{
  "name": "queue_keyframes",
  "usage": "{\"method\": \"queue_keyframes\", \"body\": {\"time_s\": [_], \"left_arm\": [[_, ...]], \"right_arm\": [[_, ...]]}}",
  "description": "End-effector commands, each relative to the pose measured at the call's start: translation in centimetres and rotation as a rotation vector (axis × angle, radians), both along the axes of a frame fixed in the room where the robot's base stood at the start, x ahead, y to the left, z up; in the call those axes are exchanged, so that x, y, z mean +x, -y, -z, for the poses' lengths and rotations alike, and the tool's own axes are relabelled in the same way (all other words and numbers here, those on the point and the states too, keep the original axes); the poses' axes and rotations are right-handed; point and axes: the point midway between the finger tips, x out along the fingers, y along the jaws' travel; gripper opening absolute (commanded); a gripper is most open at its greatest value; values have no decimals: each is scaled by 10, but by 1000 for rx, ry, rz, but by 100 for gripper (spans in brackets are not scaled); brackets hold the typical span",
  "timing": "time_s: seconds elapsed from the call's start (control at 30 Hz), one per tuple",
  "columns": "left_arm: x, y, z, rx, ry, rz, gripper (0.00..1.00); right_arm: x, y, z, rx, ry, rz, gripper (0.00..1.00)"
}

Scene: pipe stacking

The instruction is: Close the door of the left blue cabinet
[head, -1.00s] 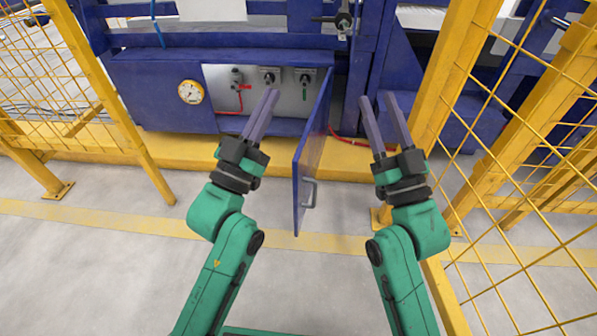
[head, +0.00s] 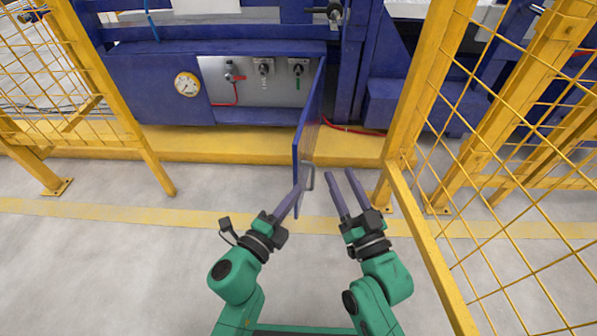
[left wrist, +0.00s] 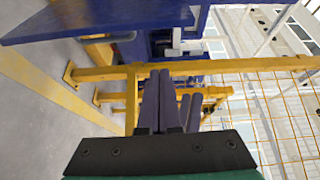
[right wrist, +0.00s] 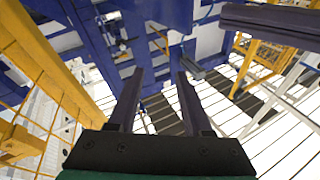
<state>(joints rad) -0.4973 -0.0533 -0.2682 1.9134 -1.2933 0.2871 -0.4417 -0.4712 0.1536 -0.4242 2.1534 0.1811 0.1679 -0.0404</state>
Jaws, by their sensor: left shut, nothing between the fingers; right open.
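The blue cabinet (head: 140,85) stands ahead, with its grey inner panel and valves showing. Its blue door (head: 306,125) is open, swung out towards me from the right side of the opening, with a grey handle (head: 308,178) on its right face. The door also shows at the top left of the left wrist view (left wrist: 100,18). My left gripper (head: 298,189) is shut and empty, its fingertips at the door's lower outer edge; contact cannot be told. My right gripper (head: 339,173) is open and empty, to the right of the handle.
Yellow mesh fences stand at the left (head: 90,90) and close by at the right (head: 480,190) of my right arm. A yellow beam (head: 220,145) runs along the cabinet's base. The grey floor in front is clear.

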Motion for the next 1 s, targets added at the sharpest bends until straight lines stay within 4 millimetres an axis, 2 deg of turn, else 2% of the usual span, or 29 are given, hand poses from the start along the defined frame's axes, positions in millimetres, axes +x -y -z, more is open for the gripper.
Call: {"method": "queue_keyframes", "body": {"time_s": [0.17, 0.37, 0.47, 0.63, 0.8, 1.0], "left_arm": [[14, 9, -1, 29, 17, 7, 0], [51, 29, -1, 25, 16, 6, 0], [70, 40, -2, 24, 17, 6, 0], [89, 50, -1, 24, 14, 5, 0], [93, 20, 0, 26, 12, 3, 0], [95, 10, -1, 24, 12, 5, 0]], "right_arm": [[2, 1, -8, 5, 24, 3, 50], [6, 3, -28, 15, 83, 12, 50], [9, 5, -51, 26, 152, 21, 50], [10, 10, -89, 47, 263, 35, 50], [9, 11, -98, 50, 291, 39, 50], [9, 12, -109, 55, 322, 42, 50]]}}
